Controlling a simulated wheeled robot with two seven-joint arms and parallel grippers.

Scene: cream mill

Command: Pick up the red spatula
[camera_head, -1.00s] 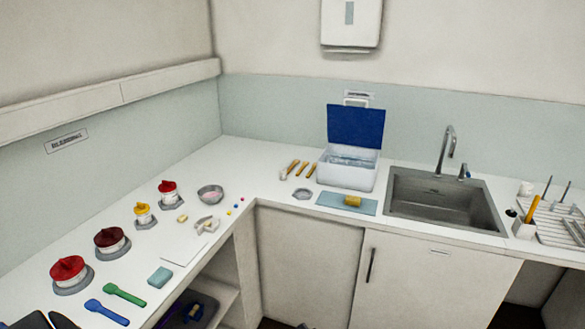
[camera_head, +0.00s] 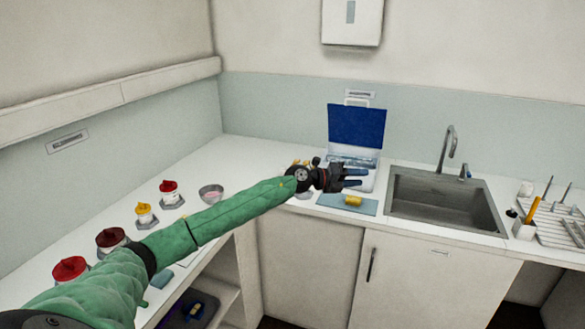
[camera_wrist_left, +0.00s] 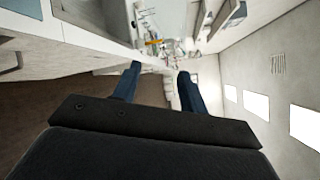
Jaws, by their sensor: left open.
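I cannot make out a red spatula in either view. The part of the left counter where a green and a blue spatula lay is now behind my green-sleeved left arm. My left gripper (camera_head: 360,178) is stretched out in front of the white box (camera_head: 367,159) with the raised blue lid, above the blue mat (camera_head: 330,202). It is open and empty. Its two dark blue fingers also show apart in the left wrist view (camera_wrist_left: 160,72). My right gripper is not in view.
Red-lidded jars (camera_head: 70,268) and a yellow-lidded jar (camera_head: 144,212) stand on the left counter near a metal bowl (camera_head: 211,194). A yellow sponge (camera_head: 353,201) lies on the mat. A sink (camera_head: 440,200) and a drying rack (camera_head: 562,223) are to the right.

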